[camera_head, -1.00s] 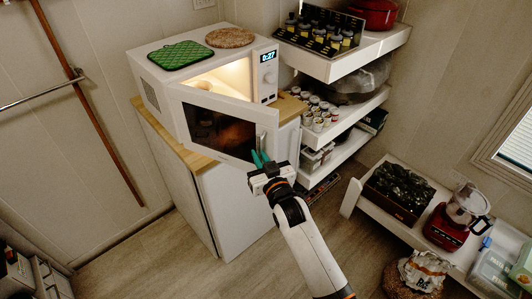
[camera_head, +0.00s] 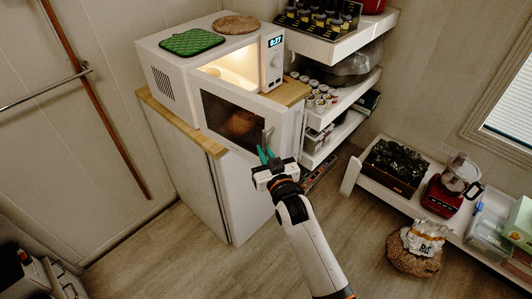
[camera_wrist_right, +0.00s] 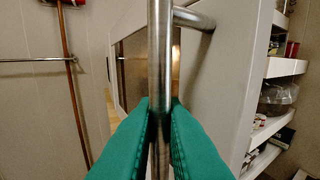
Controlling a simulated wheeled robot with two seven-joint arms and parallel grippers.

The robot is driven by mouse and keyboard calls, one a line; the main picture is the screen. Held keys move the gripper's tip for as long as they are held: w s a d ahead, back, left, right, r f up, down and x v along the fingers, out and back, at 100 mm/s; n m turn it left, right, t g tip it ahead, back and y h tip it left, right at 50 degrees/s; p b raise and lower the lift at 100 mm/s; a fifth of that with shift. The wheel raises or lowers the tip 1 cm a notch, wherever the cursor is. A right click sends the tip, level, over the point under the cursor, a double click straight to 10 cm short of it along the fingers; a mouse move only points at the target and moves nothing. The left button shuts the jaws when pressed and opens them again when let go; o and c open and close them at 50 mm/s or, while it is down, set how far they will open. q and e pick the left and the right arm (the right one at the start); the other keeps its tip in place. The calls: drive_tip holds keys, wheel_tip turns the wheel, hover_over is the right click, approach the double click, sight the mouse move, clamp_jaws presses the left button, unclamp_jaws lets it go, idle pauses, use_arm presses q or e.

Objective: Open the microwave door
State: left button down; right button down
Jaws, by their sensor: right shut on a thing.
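The white microwave (camera_head: 185,80) stands on a wooden-topped white cabinet, its inside lit. Its door (camera_head: 285,125) is swung partway open toward me, with a dark window. My right gripper (camera_head: 266,156) is at the free edge of the door. In the right wrist view, its green fingertips (camera_wrist_right: 159,120) are shut on the vertical metal door handle (camera_wrist_right: 160,60). In the head view, the handle is small and partly hidden by the fingers. My left gripper is not in view.
A green pot holder (camera_head: 191,41) and a round woven mat (camera_head: 236,25) lie on the microwave. White shelves (camera_head: 340,105) with jars stand right of it. The floor before the cabinet is clear.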

drive_tip(key=c, duration=1.6)
unclamp_jaws()
drive_tip(key=shift+a+r, duration=0.15)
drive_tip(key=shift+o, duration=0.2)
drive_tip(key=shift+w+a, duration=0.1)
drive_tip(key=b+v, duration=0.2)
drive_tip(key=v, duration=1)
